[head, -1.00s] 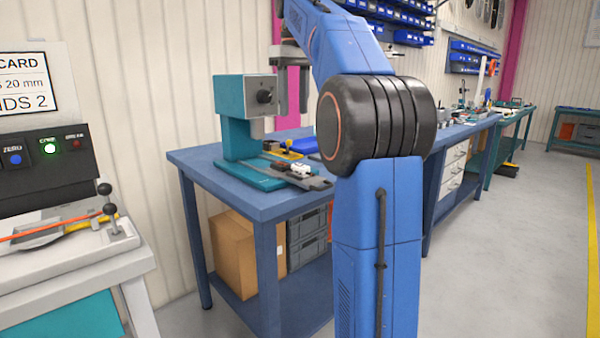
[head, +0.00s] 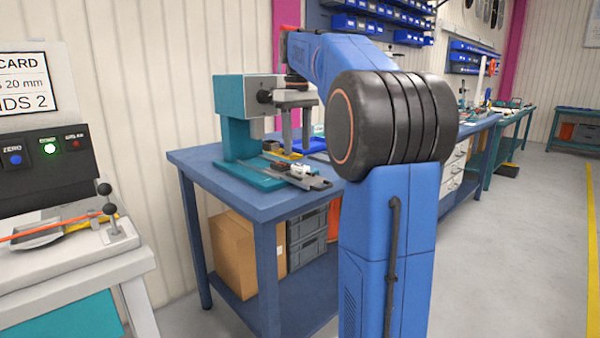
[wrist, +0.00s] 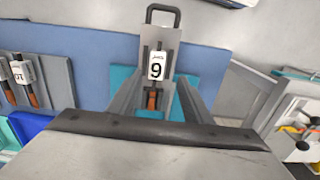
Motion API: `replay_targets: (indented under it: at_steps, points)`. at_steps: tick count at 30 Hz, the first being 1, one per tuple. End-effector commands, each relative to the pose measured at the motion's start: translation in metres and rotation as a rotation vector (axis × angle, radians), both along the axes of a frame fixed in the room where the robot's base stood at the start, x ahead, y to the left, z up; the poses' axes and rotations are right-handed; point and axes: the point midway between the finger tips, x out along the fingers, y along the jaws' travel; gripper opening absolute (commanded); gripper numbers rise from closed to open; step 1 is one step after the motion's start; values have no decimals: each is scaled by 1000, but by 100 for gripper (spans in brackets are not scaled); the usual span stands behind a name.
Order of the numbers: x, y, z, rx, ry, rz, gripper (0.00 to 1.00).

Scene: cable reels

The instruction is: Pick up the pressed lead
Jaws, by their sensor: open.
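My gripper (wrist: 163,82) is open, its two fingers pointing down on either side of a grey slide plate (wrist: 176,38) with a black handle. On the plate is a white tag (wrist: 156,66) bearing a 6 or 9. A small orange-brown piece with dark strips (wrist: 152,101), apparently the pressed lead, lies between the fingers. In the head view my gripper (head: 294,130) hangs in front of the teal and grey press (head: 232,120), above the slide plate (head: 312,183).
The press stands on a blue table (head: 225,190). Another grey plate with tags and orange-brown pieces (wrist: 58,80) lies left in the wrist view, by a blue tray (wrist: 32,124). Floor at right is clear.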

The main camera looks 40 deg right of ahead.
Motion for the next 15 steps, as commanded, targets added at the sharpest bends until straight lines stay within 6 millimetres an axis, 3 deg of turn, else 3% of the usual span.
replay_targets:
  at_steps: [7, 15]
  points:
    - [-1, -2, -14, 0, 0, -1, 45]
    - [-4, -8, -49, 0, 0, 0, 45]
